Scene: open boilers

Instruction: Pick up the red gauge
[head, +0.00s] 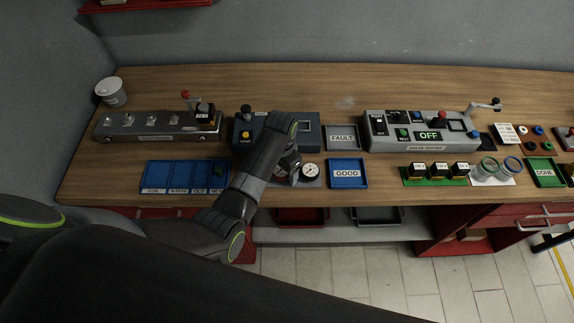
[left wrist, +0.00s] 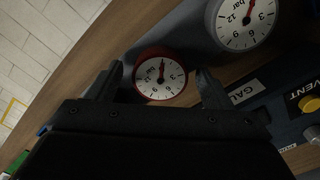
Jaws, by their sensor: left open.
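The red gauge (left wrist: 160,84) has a red rim, a white dial and a red needle. In the left wrist view it lies between the two fingers of my left gripper (left wrist: 160,75), beyond their tips; I cannot tell whether they touch it. In the head view, my left gripper (head: 288,160) is over the front middle of the bench, and a bit of the red gauge (head: 279,172) shows beneath it, the rest hidden. My left gripper is open. My right gripper is not in view.
A second gauge with a dark rim (head: 311,170) sits just right; it also shows in the left wrist view (left wrist: 243,20). A blue GOOD tray (head: 347,185) is further right, a grey FAULT tray (head: 344,148) behind it. A box with a yellow VENT button (head: 309,134) stands behind.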

